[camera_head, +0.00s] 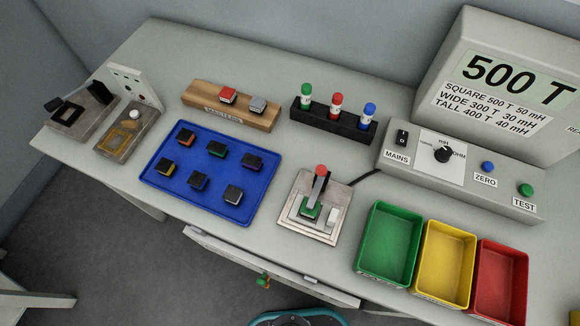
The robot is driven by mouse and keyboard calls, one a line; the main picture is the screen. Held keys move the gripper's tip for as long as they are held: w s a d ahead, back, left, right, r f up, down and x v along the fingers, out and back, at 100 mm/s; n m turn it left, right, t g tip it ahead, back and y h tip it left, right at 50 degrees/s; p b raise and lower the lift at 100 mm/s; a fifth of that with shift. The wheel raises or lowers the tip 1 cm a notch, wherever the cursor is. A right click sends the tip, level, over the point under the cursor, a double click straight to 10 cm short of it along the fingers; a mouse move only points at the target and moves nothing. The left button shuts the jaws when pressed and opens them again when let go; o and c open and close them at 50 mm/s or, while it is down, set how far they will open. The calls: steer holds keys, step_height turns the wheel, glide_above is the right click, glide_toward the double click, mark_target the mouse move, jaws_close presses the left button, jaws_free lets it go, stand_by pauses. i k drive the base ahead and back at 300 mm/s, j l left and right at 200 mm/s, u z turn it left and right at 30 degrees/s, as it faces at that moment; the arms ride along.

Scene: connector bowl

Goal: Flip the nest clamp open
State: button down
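The nest clamp (318,188) stands on a pale square metal plate (292,221) near the middle of the table's front part. It has a grey lever with a red knob (321,170) at its upper end. The lever slants over a green piece with a dark top (311,210) in the nest; whether it presses on it, I cannot tell. A small white block (333,216) is at the right of the nest. My gripper is not in view.
Left of the clamp is a blue tray (160,178) with several dark-topped parts. Green (362,262), yellow (420,285) and red (478,300) bins stand to the right. Behind are a rack (318,121) with three bottles and a meter panel (470,185). A dark cable runs from the plate.

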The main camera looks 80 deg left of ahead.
mark_target(321, 172)
steer(key=k+u, duration=0.15)
steer(key=u, duration=2.45)
steer(key=k+l, duration=0.25)
steer(key=l, duration=0.15)
steer(key=k+l+u, duration=0.1)
steer(key=l, duration=0.3)
steer(key=k+l, duration=0.35)
steer(key=j, duration=0.15)
steer(key=l, duration=0.2)
